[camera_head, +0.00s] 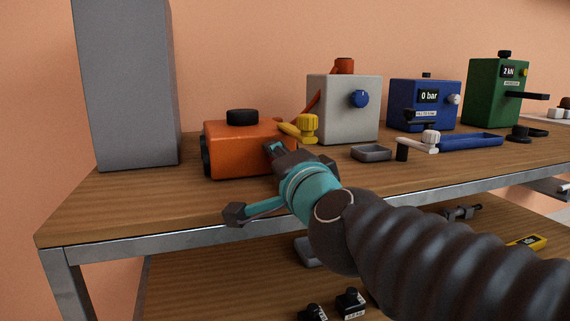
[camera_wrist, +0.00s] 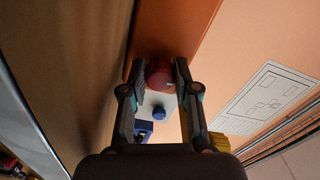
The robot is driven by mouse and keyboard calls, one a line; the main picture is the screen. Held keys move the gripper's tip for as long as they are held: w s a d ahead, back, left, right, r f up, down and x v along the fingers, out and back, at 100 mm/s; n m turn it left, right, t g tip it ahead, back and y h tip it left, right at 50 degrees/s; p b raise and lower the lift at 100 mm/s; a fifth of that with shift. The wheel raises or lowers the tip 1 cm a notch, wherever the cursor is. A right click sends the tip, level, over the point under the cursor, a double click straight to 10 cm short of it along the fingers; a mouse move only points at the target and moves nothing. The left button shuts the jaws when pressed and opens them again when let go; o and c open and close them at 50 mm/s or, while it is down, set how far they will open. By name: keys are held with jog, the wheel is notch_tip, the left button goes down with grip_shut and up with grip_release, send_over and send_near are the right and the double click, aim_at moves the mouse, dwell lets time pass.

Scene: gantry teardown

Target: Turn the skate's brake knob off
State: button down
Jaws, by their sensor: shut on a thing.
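The skate appears to be the orange box (camera_head: 232,158) with a black round knob (camera_head: 242,117) on top, standing on the upper shelf. My gripper (camera_head: 274,150) reaches its right front side. In the wrist view, a red knob (camera_wrist: 158,75) sits against the orange body (camera_wrist: 165,28), between the two fingertips. My gripper (camera_wrist: 160,68) is shut on this red knob, with a finger on either side. In the head view the red knob is hidden behind my gripper. Its turn position cannot be read.
A light grey box (camera_head: 341,109) with a blue knob (camera_head: 359,99), a small grey tray (camera_head: 371,153), a blue box (camera_head: 427,94) and a green box (camera_head: 493,92) stand farther right. A tall grey block (camera_head: 127,84) rises at left.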

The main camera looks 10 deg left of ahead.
jog(key=shift+d+r+m, duration=0.15)
jog(key=shift+r+m, duration=0.05)
jog(key=shift+m, duration=0.4)
jog(key=c, duration=0.9)
grip_release()
jog(key=shift+w, duration=0.1)
jog(key=shift+o, duration=0.2)
jog(key=shift+f, duration=0.15)
jog(key=shift+f, duration=0.1)
jog(key=v, duration=0.8)
